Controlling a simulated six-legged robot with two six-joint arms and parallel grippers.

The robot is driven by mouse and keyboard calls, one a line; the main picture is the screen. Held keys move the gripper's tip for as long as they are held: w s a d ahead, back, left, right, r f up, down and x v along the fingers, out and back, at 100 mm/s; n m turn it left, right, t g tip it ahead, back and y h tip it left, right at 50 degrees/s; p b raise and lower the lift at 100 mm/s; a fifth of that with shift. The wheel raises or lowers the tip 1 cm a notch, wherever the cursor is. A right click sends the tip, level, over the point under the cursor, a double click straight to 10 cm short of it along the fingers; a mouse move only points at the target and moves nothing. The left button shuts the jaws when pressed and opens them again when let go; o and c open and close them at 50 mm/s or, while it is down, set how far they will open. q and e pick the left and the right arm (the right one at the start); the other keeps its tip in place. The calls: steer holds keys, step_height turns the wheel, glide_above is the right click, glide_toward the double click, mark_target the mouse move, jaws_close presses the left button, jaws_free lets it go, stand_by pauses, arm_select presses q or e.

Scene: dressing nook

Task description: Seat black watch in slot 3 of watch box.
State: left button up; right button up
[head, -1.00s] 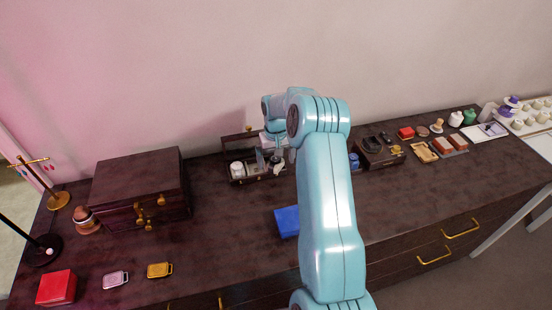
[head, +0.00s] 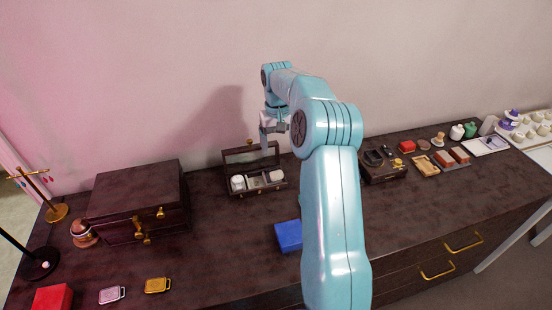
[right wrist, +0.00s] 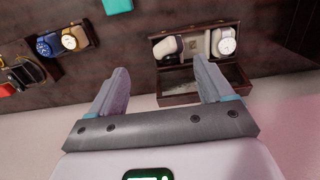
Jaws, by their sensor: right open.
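The watch box (head: 262,190) stands open on the dresser, its lid raised at the back. In the right wrist view the box (right wrist: 194,99) shows a white-dialled watch (right wrist: 226,46) at its right end. At its left end is a pale cushion with a dark band (right wrist: 166,46), which looks like the black watch; its face does not show clearly. A pale compartment (right wrist: 196,46) lies between them. My right gripper (head: 272,138) is open and empty above the box, near its lid, and its spread fingers show in the right wrist view (right wrist: 160,75). My left gripper is out of view.
A large dark case (head: 135,190) stands left of the box. A blue block (head: 288,236) lies in front. A dark tray (head: 385,175) with small items is to the right; a small holder with two watches (right wrist: 62,42) shows in the wrist view.

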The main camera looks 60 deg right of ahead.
step_height(320, 180, up, 3)
steer(key=d, duration=0.1)
steer(key=h+b, duration=0.1)
steer(key=b, duration=0.3)
glide_above(273, 175)
steer(key=w+d, duration=0.2)
steer(key=w, duration=0.1)
step_height(273, 175, down, 9)
steer(key=shift+w+f, duration=0.15)
steer(key=shift+f, duration=0.05)
steer(key=shift+d+f, duration=0.1)
steer(key=shift+f, duration=0.4)
steer(key=f, duration=0.1)
steer(key=f+p, duration=0.1)
steer(key=f, duration=0.3)
steer(key=shift+s+d, duration=0.25)
steer(key=shift+d, duration=0.15)
steer(key=c, duration=0.9)
steer(key=shift+a, duration=0.1)
steer(key=c, duration=0.5)
